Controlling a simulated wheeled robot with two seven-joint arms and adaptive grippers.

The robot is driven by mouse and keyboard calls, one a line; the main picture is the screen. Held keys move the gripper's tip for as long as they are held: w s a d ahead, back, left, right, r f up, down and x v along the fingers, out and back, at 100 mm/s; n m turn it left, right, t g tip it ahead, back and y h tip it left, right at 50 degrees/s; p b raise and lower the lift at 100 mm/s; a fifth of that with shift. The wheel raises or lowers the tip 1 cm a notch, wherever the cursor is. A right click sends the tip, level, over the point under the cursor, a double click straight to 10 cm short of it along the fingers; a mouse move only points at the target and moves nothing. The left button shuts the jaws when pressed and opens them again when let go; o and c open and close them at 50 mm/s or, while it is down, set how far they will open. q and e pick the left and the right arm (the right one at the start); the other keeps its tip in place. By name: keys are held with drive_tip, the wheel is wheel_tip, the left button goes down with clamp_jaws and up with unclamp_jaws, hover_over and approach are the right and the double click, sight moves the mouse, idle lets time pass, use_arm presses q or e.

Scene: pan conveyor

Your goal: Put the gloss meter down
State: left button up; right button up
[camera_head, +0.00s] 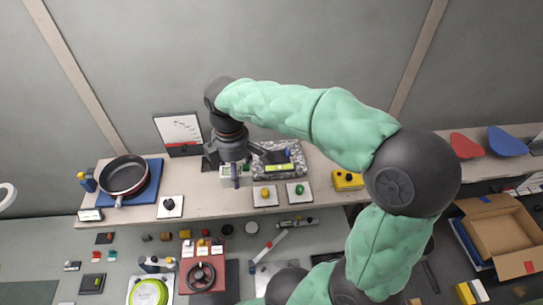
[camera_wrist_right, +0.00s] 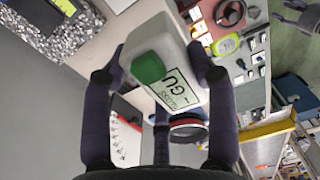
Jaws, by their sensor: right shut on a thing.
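The gloss meter (camera_wrist_right: 165,65) is a pale grey box with a green patch and a label with dark lettering, seen close up and tilted in the right wrist view. My right gripper (camera_wrist_right: 162,85) is shut on it, with dark fingers on both sides of the box. In the head view the right gripper (camera_head: 236,168) points down at the wall bench, and the gloss meter (camera_head: 230,181) shows beneath it, partly hidden. I cannot tell whether it touches the bench top. A dark fingered shape at the right wrist view's top right corner looks like my left gripper (camera_wrist_right: 297,14); its opening is unclear.
The bench (camera_head: 190,205) holds a pan (camera_head: 124,176) on a blue mat, a white plate with a black knob (camera_head: 170,206), a speckled tray (camera_head: 296,164), yellow (camera_head: 265,196) and green (camera_head: 300,191) button plates and a yellow box (camera_head: 347,180). A chart panel (camera_head: 179,132) stands behind.

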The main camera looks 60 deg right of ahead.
drive_tip(key=s+d+r, duration=0.3)
drive_tip(key=s+d, duration=0.2)
drive_tip(key=d, duration=0.3)
drive_tip(key=w+d+f, duration=0.2)
drive_tip(key=d+f, duration=0.1)
drive_tip(key=w+d+f+b, duration=0.1)
drive_tip(key=w+d+f, duration=0.1)
drive_tip(key=d+f, duration=0.1)
drive_tip(key=w+d+f+b, duration=0.1)
drive_tip(key=w+d+f, duration=0.1)
drive_tip(key=d, duration=0.3)
drive_tip(key=shift+d+f, duration=0.2)
drive_tip(key=shift+f, duration=0.55)
drive_tip(key=shift+w+d+f+b, duration=0.1)
drive_tip(key=shift+d+f+b, duration=0.15)
drive_tip(key=shift+f+b, duration=0.2)
drive_tip(key=shift+w+d+f+b, duration=0.1)
drive_tip(key=shift+f+b, duration=0.9)
drive_tip(key=shift+f, duration=0.5)
drive_tip(key=shift+f, duration=0.15)
drive_tip(key=o, duration=1.4)
